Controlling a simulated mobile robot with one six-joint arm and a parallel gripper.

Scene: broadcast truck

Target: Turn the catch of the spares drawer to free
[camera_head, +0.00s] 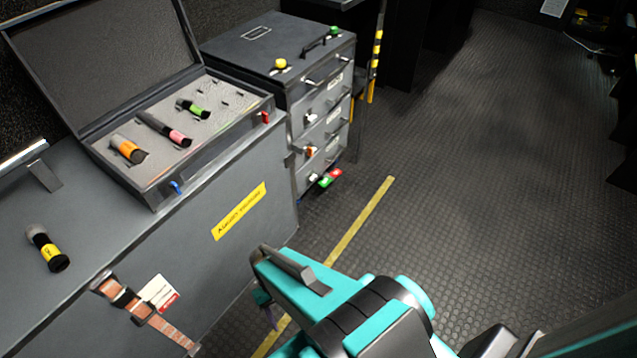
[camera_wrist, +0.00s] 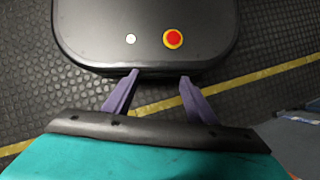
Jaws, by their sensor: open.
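The grey drawer cabinet (camera_head: 325,115) stands beyond the long case in the head view, with several drawers, bar handles and white labels too small to read. Small catches sit on the left of the drawer fronts: a pale one (camera_head: 310,118), a red-orange one (camera_head: 311,152) and a low pale one (camera_head: 312,175). I cannot tell which drawer is the spares drawer. My gripper (camera_wrist: 159,77) is open and empty in the wrist view, pointing down over my own base. In the head view only a bit of a purple finger shows, well short of the cabinet.
An open case (camera_head: 215,150) with several coloured cylinders stands on a grey bench (camera_head: 80,208). The ribbed floor (camera_head: 470,150) to the right is clear, with a yellow line (camera_head: 360,222).

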